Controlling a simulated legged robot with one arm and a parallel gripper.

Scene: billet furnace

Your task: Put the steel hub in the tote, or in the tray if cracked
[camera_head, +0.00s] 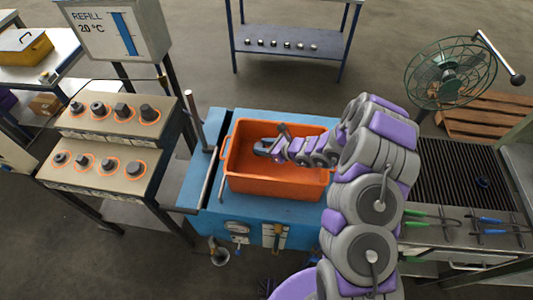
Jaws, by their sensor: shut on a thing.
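The orange tote (277,187) stands on a blue bench in the middle of the head view. My arm reaches in from the right, and my gripper (264,147) is over the left part of the tote's opening. The gripper is shut on a small grey piece at its tip, taken to be the steel hub (260,148). The piece is small and partly covered by the jaws, so I cannot tell whether it is cracked. I cannot tell how far it is above the tote's floor. I cannot pick out the tray with certainty.
A stepped rack (117,148) with several dark parts in orange rings stands left. A blue bench (206,168) carries the tote.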

